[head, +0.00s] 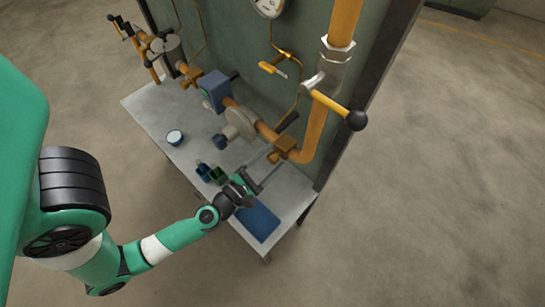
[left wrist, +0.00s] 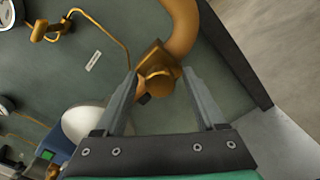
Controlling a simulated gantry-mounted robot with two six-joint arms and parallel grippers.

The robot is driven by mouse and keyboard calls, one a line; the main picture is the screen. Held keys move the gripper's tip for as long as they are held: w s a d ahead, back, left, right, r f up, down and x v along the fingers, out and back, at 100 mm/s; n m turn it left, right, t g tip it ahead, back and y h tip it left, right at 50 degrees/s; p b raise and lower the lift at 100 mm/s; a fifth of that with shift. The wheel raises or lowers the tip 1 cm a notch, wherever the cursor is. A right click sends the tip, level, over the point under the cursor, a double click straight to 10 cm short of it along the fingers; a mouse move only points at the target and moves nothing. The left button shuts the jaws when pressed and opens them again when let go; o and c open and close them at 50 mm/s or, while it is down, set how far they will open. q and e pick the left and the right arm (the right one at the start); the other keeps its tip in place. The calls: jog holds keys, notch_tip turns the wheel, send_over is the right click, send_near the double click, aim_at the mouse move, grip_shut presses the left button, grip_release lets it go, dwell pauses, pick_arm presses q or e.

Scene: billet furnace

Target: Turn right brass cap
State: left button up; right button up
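The right brass cap (head: 283,150) sits on a brass fitting at the lower bend of the orange pipe in the head view. In the left wrist view the cap (left wrist: 158,82) shows round and dull brass, between my two fingers in the picture, with gaps on both sides. My left gripper (head: 271,164) reaches up to it from the front, over the metal table. It is open and empty; its fingers also show in the left wrist view (left wrist: 159,75). I cannot tell how far the fingertips overlap the cap in depth. My right gripper is not in view.
A grey round regulator body (head: 240,122) and a blue box (head: 214,88) sit along the pipe, left of the gripper. Green bottles (head: 216,174), a small cup (head: 175,137) and a blue mat (head: 257,221) are on the table (head: 160,108).

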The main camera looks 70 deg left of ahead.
pick_arm(q)
grip_shut()
jog(key=shift+m, duration=0.3)
jog(key=m+p, duration=0.2)
jog(key=m, duration=0.2)
jog(key=shift+r, duration=0.1)
jog(key=m+p, duration=0.2)
jog(key=m, duration=0.3)
jog(key=shift+m+p, duration=0.3)
jog(key=shift+m, duration=0.1)
jog(key=m+p, duration=0.2)
jog(key=m, duration=0.3)
jog(key=shift+p, duration=0.4)
jog(key=shift+m+p, duration=1)
jog(key=shift+m, duration=1.5)
